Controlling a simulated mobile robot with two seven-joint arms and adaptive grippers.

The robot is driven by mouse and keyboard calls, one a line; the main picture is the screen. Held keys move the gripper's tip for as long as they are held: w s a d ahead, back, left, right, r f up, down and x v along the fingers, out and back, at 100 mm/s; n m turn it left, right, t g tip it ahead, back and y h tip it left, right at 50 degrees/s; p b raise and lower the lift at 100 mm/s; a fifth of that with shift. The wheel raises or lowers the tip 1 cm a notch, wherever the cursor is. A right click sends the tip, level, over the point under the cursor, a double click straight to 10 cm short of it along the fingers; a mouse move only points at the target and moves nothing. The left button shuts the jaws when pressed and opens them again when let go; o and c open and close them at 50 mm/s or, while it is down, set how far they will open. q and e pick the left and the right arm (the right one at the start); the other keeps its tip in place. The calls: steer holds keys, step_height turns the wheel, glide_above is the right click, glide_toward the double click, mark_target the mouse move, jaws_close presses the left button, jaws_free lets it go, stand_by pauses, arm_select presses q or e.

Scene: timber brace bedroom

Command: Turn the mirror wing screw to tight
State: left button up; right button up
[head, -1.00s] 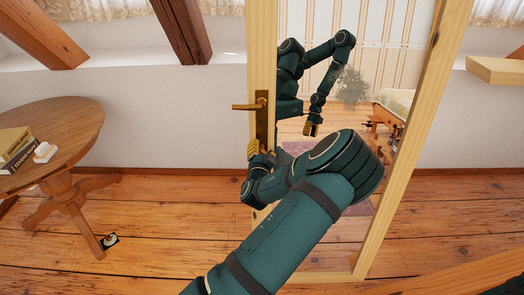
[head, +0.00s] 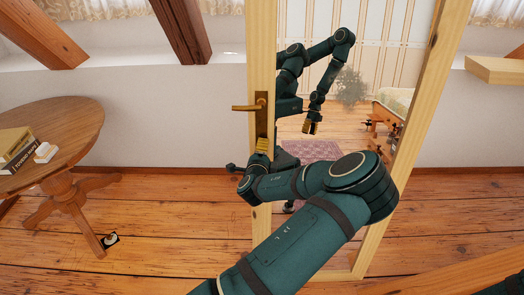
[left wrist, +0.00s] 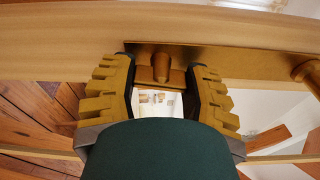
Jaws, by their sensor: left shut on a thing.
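The mirror (head: 330,190) stands upright in a pale wood frame (head: 262,40). A brass plate with a lever handle (head: 245,107) is fixed on its left post. My left gripper (head: 262,146) is at the lower end of this plate, with yellow ridged fingers. In the left wrist view, my left gripper (left wrist: 163,80) is shut on the wing screw (left wrist: 160,68), one finger on each side. The screw's round brass middle shows against the plate (left wrist: 225,62). In the head view the gripper hides the screw. My right gripper is not directly in view.
The mirror glass reflects my dark arms and a hanging yellow-tipped gripper. A round wooden table (head: 60,130) with books (head: 17,148) stands at the left. A pale shelf (head: 495,70) is at the right. Bare plank floor lies around the mirror's foot.

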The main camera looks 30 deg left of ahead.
arm_select(q)
steer(key=m, duration=0.7)
steer(key=shift+g, duration=0.4)
steer(key=m, duration=0.3)
steer(key=shift+f, duration=0.1)
steer(key=shift+m+g+y, duration=0.3)
steer(key=shift+m+g, duration=0.1)
steer(key=shift+m, duration=1.4)
steer(key=o, duration=1.2)
steer(key=shift+s, duration=0.1)
steer(key=v, duration=1.2)
